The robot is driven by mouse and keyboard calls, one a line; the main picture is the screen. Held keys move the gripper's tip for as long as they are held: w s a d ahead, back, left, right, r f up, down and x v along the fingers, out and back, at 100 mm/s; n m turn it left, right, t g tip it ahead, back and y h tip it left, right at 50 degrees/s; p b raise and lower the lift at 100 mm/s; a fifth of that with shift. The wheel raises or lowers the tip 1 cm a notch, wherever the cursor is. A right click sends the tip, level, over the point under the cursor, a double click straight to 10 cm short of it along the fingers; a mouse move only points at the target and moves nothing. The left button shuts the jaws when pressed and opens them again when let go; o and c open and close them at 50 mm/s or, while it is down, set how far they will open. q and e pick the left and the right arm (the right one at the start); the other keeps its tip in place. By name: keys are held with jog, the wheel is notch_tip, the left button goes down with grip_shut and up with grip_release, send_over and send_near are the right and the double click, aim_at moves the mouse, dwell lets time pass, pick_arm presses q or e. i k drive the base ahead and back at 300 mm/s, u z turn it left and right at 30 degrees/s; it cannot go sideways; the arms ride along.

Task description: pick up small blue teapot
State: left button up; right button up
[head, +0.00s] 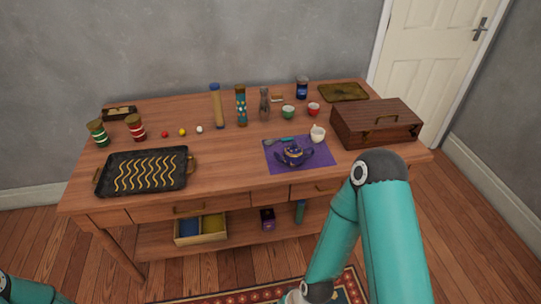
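A small dark blue teapot (294,154) with yellow decoration stands on a purple mat (275,165) near the front edge of the wooden table, right of the middle. My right arm rises from the bottom right and bends down again in front of the table. Its lower end runs off the bottom of the picture, and no fingers show. Only a bit of my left arm shows in the bottom left corner, and its gripper is out of the picture. Nothing touches the teapot.
A cream jug (317,134) stands close behind the teapot on the right. A wooden box (375,124) is further right, and a black tray with wavy yellow lines (145,171) lies at left. The tabletop between tray and mat is clear.

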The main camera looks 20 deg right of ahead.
aim_at(293, 154)
jog(key=i, duration=0.2)
jog(key=u, duration=2.4)
jog(key=k, duration=1.6)
jog(key=u, duration=1.8)
jog(key=i, duration=0.1)
jog(key=z, duration=3.55)
jog(key=i, duration=1.1)
